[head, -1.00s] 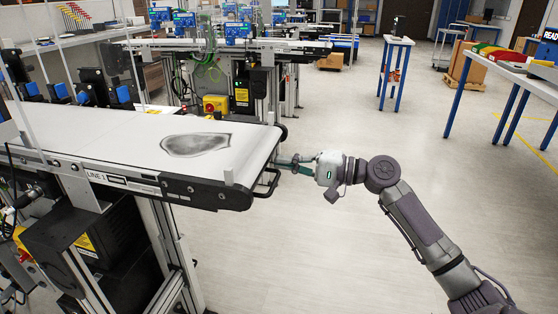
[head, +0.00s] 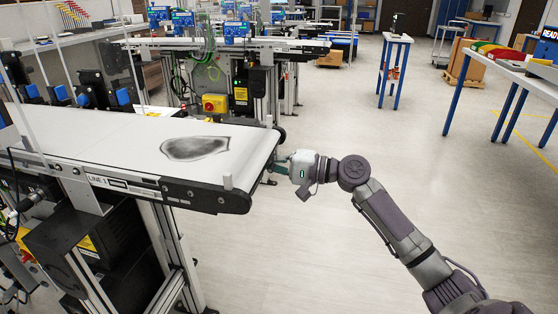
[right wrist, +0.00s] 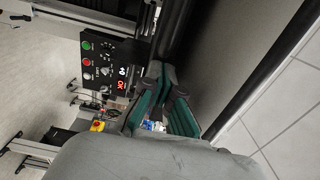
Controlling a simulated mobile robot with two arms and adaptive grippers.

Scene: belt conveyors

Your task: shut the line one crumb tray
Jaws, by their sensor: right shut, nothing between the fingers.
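The line one conveyor (head: 110,139) stands at the left with its "LINE 1" label on the side rail. The dark handle of its crumb tray no longer stands out clearly past the end roller; the tray itself is hidden under the belt end. My right gripper (head: 281,167) is shut and empty, its fingertips against or very close to the conveyor's end. In the right wrist view its green fingers (right wrist: 165,88) point in beside a long dark panel; I cannot tell whether they touch the tray. My left gripper is not in view.
A dark grey patch (head: 195,148) lies on the belt. In the right wrist view a control box (right wrist: 103,62) with green and red buttons is beside the fingers. Another conveyor line (head: 250,43) stands behind. The floor (head: 330,125) to the right is open; a blue-legged table (head: 490,66) is farther right.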

